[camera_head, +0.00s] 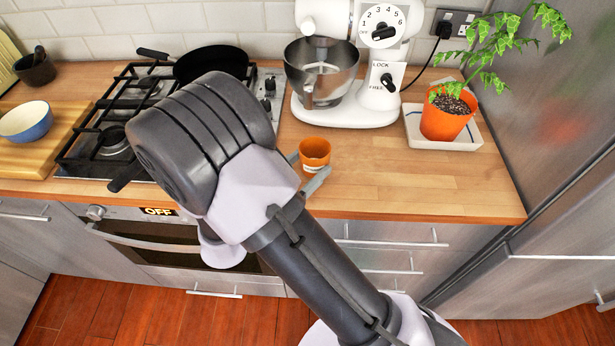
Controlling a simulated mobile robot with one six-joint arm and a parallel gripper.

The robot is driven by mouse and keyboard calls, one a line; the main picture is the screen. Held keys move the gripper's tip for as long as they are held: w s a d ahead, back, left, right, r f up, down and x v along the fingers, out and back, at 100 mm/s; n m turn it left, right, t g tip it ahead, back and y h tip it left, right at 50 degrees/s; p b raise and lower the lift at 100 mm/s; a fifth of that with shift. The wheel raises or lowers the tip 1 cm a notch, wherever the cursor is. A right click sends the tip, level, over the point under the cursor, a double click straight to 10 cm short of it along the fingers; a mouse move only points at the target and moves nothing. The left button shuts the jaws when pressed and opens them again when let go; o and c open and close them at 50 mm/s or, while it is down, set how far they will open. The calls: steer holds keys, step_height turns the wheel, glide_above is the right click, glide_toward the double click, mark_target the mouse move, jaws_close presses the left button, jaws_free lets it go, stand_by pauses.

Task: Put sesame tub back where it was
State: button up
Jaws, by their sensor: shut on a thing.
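A small orange tub (315,148), the only one in view that fits the sesame tub, is at the front part of the wooden counter, right of the stove and in front of the mixer. Its open top faces up and it looks upright. My gripper (310,164) is shut on it, with one grey finger at its left and one at its lower right. My arm hides part of the gripper. I cannot tell whether the tub touches the counter or hangs just above it. Its contents are too small to make out.
A white stand mixer (345,110) with a steel bowl stands behind the tub. A potted plant (445,118) on a white tray (477,140) is at the right, beside the steel fridge (565,120). The gas stove (110,125) holds a black pan (212,62). Counter right of the tub is clear.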

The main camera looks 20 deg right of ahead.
mark_target(307, 175)
steer(key=shift+f+b, duration=0.45)
steer(key=shift+f, duration=1.05)
steer(key=o, duration=1.5)
steer(key=shift+o, duration=0.2)
steer(key=shift+r, duration=0.1)
steer(key=shift+a+r, duration=0.1)
steer(key=shift+r, duration=0.1)
steer(key=p+v, duration=0.4)
steer(key=v, duration=0.8)
steer(key=shift+f, duration=0.15)
